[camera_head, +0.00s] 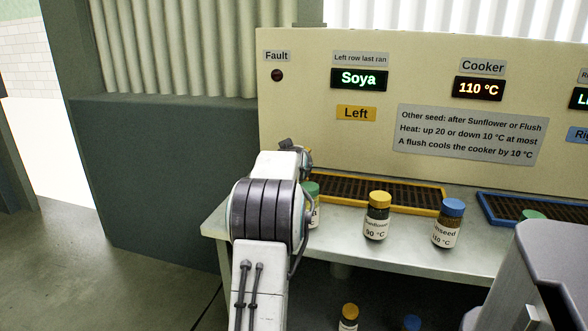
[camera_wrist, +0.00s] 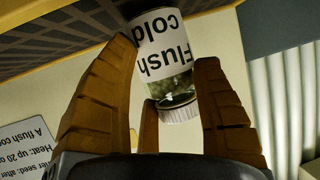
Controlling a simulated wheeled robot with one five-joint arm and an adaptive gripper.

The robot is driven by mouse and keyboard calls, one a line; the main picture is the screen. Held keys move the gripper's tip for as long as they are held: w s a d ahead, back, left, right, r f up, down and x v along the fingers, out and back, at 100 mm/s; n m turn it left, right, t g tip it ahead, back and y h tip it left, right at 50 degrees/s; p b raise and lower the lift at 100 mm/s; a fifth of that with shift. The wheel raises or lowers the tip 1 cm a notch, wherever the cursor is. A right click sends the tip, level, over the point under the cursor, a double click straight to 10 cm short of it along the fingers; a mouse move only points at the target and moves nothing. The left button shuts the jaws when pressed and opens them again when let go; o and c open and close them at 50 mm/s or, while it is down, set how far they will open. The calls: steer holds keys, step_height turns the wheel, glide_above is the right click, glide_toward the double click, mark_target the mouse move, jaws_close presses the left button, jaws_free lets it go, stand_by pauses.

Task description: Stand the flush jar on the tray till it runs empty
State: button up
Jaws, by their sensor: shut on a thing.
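The flush jar (camera_wrist: 160,45) shows upside down in the wrist view, with a "Flush cold" label, a pale ribbed lid and greenish contents below the label. My gripper (camera_wrist: 165,58) is shut on it, one brown finger on each side. The jar's base is at the picture's top edge, near a dark grated tray (camera_wrist: 60,40); I cannot tell whether they touch. In the head view my arm hides the jar. The left tray (camera_head: 443,206) has a yellow rim and lies along the machine under the "Left" sign (camera_head: 356,113), its left end behind my arm.
A green-lidded jar (camera_head: 313,190), partly behind my arm, a yellow-lidded Sunflower jar (camera_head: 377,216) and a blue-lidded jar (camera_head: 449,223) stand on the shelf. A blue-rimmed tray (camera_head: 484,208) lies right. The left display (camera_head: 358,79) reads Soya; the cooker display (camera_head: 479,88) reads 110 °C.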

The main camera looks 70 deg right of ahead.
stand_by(0.3)
steer(key=o, duration=1.2)
steer(key=shift+r, duration=0.15)
